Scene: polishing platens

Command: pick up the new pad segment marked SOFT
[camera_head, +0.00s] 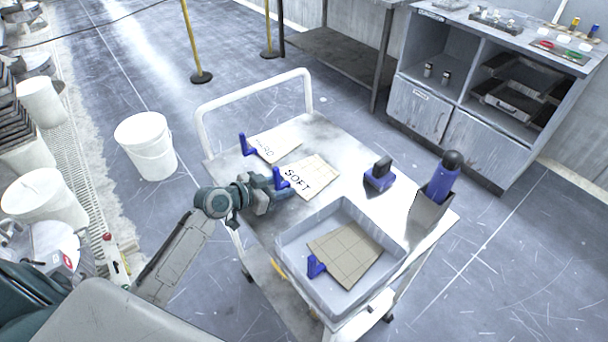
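The pad segment marked SOFT (312,172) is a tan, grid-lined piece lying on the top of a metal cart (325,135). A blue upright tab (280,177) stands at its left edge. My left gripper (281,192) is at that tab, low over the cart top. Its fingers overlap the tab's lower part in the picture. I cannot tell whether they are closed on it. A second segment, marked HARD (273,147), lies just behind with its own blue tab (246,145). My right gripper is not in view.
A grey tray (292,243) at the cart's front holds another gridded segment (352,262) with a blue tab. A white cart handle (250,92) rises behind.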

